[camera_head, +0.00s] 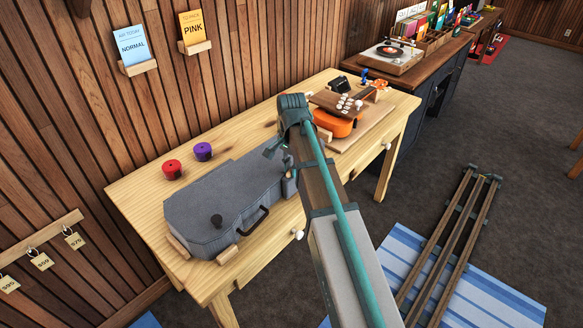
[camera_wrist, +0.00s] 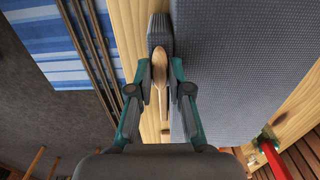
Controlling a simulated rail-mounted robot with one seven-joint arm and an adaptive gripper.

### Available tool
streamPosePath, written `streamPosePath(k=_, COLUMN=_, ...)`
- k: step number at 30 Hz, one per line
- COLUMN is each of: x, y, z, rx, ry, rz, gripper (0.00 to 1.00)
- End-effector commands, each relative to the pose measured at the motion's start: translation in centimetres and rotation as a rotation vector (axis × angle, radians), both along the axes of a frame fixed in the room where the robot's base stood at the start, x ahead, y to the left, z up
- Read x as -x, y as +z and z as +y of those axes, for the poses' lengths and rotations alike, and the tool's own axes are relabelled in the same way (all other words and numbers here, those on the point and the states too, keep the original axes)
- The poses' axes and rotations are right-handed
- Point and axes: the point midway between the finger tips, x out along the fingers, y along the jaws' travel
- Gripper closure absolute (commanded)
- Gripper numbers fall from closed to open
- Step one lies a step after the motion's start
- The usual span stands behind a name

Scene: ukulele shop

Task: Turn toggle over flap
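A grey case (camera_head: 225,205) lies on the wooden table, with a dark handle on its front side and a dark round knob on top. In the wrist view the case's grey textured surface (camera_wrist: 240,60) fills the right side. A light wooden piece with a rounded end, seemingly the toggle (camera_wrist: 159,70), lies between my fingertips and over the edge of a narrow grey block, perhaps the flap (camera_wrist: 159,32). My gripper (camera_wrist: 160,68) has its two fingers apart, one on each side of the wooden piece. I cannot tell whether they touch it. My arm hides the case's right end in the head view.
An orange ukulele (camera_head: 337,124) lies on a board at the table's right. A striped rug (camera_head: 480,295) with wooden rails lies right of the table.

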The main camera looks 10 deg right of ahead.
Motion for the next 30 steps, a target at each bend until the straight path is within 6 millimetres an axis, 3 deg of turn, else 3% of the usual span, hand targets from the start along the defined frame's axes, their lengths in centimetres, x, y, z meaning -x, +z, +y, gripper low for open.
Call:
streamPosePath(k=17, x=0.02, y=0.13, z=-0.01, rx=0.001, ry=0.076, rz=0.001, gripper=1.0)
streamPosePath(k=30, x=0.01, y=0.25, z=-0.02, rx=0.0, ry=0.427, rz=0.001, gripper=1.0)
